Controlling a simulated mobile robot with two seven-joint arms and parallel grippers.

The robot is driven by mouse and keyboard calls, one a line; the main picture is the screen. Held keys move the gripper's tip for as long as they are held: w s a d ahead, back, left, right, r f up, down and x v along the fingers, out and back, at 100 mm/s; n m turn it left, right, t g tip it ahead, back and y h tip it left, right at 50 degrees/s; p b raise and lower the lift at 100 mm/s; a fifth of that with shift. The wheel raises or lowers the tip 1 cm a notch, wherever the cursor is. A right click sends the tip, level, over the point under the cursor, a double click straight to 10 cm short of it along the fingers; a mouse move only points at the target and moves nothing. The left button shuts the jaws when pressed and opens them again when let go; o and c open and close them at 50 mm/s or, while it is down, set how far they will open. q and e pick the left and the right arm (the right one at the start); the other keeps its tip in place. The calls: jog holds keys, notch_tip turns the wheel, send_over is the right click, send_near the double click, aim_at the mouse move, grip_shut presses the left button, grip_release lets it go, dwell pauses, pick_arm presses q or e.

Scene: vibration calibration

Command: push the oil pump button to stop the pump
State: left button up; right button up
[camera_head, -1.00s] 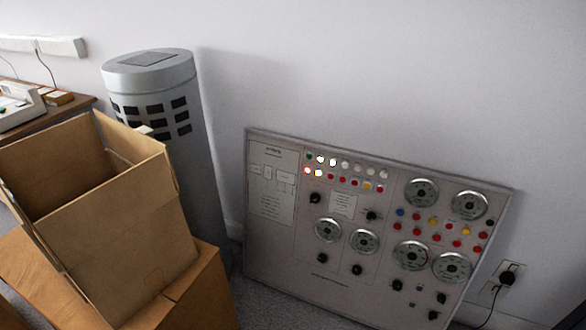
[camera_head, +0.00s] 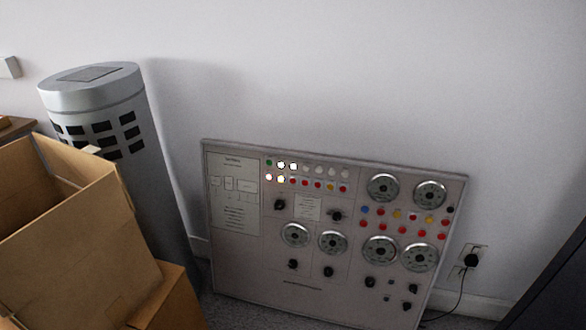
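A grey control panel (camera_head: 240,265) leans against the wall at the middle right of the head view. Two rows of small buttons and lamps (camera_head: 306,177) run along its upper left part; a few at the left end glow white. More coloured buttons (camera_head: 403,222), red, yellow and blue, sit below the two upper right gauges (camera_head: 383,187). Several round gauges and black knobs (camera_head: 280,204) fill the rest. The labels are too small to read, so I cannot tell which button is the oil pump's. Neither of my grippers is in view.
Open cardboard boxes (camera_head: 75,245) are stacked at the lower left. A grey cylinder with dark vents (camera_head: 150,180) stands behind them. A wall socket with a black plug (camera_head: 470,260) is right of the panel. A dark edge (camera_head: 560,290) shows at the lower right.

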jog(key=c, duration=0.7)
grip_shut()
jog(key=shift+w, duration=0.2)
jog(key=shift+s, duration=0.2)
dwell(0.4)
